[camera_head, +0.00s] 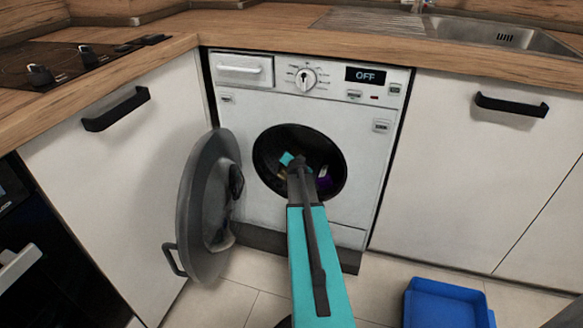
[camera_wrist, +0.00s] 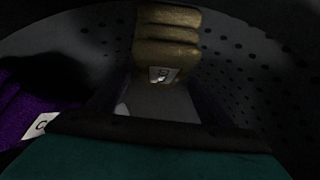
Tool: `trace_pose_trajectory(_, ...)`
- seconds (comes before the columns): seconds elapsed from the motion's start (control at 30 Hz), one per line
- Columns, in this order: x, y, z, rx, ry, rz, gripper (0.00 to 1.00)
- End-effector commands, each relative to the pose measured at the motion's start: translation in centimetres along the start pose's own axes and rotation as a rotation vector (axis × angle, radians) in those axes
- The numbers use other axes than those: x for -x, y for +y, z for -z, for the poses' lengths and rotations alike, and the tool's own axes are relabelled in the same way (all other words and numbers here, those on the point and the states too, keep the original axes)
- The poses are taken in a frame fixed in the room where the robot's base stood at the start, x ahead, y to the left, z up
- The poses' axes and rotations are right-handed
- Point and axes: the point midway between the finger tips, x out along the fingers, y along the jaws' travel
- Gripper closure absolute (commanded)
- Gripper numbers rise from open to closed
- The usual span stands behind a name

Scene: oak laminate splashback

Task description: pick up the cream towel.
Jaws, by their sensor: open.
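A folded, tan-looking cloth with a small label, which I take to be the cream towel (camera_wrist: 167,38), lies in the dark drum at the top middle of the wrist view. Its true colour is hard to judge in the shade. My arm reaches through the round door opening, and my gripper (camera_head: 293,163) is inside the drum, mostly hidden in the head view. My gripper is open, and the towel is ahead of it, not held. The exact gap to the towel cannot be told. A purple cloth (camera_wrist: 38,108) with a white tag lies at the left.
The washing machine (camera_head: 235,105) has its door (camera_head: 205,205) swung open to the left. The perforated drum wall (camera_wrist: 245,60) curves close around my gripper. A blue basket (camera_head: 443,288) stands on the floor at the right. A wooden worktop (camera_head: 300,35) runs above.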

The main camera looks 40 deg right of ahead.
Motion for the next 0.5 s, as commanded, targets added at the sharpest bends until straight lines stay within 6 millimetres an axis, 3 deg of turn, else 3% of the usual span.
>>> trace_pose_trajectory(0.2,-2.1,0.1,-0.1,0.000,0.000,0.000,0.26)
trace_pose_trajectory(0.5,-2.4,0.1,0.0,0.000,0.000,0.000,0.26)
